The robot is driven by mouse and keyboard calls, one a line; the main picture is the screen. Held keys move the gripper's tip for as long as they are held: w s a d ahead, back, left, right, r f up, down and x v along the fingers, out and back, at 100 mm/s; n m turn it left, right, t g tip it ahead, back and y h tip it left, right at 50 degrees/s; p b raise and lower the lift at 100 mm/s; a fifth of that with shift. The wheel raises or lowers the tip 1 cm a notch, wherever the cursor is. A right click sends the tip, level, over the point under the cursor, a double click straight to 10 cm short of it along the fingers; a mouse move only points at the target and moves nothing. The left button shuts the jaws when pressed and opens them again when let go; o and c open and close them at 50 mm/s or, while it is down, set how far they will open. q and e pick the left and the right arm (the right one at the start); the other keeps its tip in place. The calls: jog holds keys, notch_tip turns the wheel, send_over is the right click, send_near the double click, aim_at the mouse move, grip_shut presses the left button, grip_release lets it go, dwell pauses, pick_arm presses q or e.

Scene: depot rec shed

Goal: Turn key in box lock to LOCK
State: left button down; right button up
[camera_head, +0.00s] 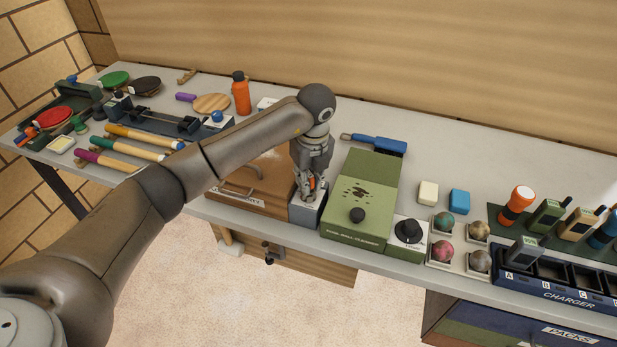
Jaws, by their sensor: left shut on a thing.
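A brown wooden box (252,184) with a handle and a partly hidden label stands near the front edge of the bench. A grey lock block (307,212) is at its right side. My left gripper (311,186) points down over the lock block and is shut on the key (312,183), of which only a small orange-red part shows between the fingers. The key's lower part, its angle and any lock markings are hidden or too small to read. My right gripper is not in view.
A green ball cleaner (370,195) stands close to the right of the lock block, with a small white box with a black knob (408,231) beyond it. An orange bottle (240,92) stands behind my forearm. Balls, radios and a charger (568,296) fill the right side.

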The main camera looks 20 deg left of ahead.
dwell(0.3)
pick_arm(q)
jog(key=n, duration=0.5)
jog(key=shift+g+p, duration=0.3)
jog(key=shift+p, duration=0.1)
jog(key=shift+r+n+p, duration=0.1)
jog(key=shift+n+p, duration=0.25)
jog(key=shift+n, duration=0.85)
jog(key=n, duration=0.2)
jog(key=shift+n+g+p, duration=0.3)
jog(key=shift+n, duration=0.1)
jog(key=c, duration=1.3)
grip_release()
jog(key=shift+c, duration=0.2)
